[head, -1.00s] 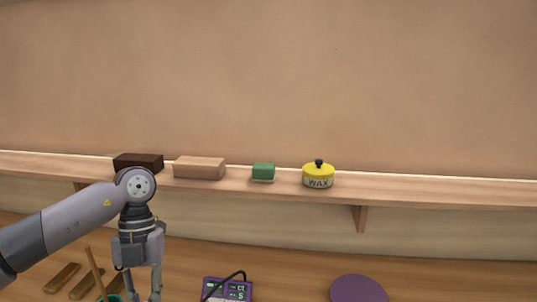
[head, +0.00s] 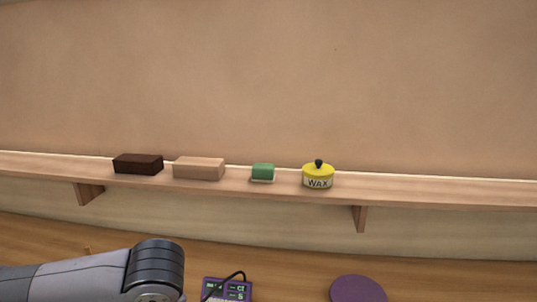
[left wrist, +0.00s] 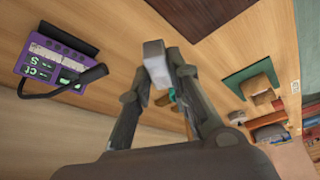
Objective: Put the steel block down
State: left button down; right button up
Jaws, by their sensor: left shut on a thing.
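The steel block (left wrist: 155,58) shows in the left wrist view as a small light grey block between the fingertips. My left gripper (left wrist: 158,72) is shut on it, with the block sticking out past the fingertips. The wooden bench top (left wrist: 120,20) lies beyond the block; I cannot tell whether they touch. In the head view only part of my left arm shows at the lower left; the gripper and block are outside that view. My right gripper is in neither view.
A purple meter (left wrist: 55,68) with a black cable lies on the bench, also in the head view (head: 228,292). A purple disc (head: 358,289) lies right of it.

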pick_arm(q)
jog(key=m, duration=0.1)
jog(key=m+h, duration=0.1)
jog(key=m, duration=0.1)
jog(key=s+m+t, duration=0.1)
jog(key=m, duration=0.1)
jog(key=shift+d+f+h, duration=0.1)
jog(key=shift+d+h, duration=0.15)
jog(key=shift+h, duration=0.15)
jog(key=m, duration=0.1)
jog(key=m+h, duration=0.1)
jog(key=m, duration=0.3)
jog(key=shift+s+d+t+h, duration=0.3)
jog(key=shift+s+d+h, duration=0.05)
jog(key=shift+d+h, duration=0.05)
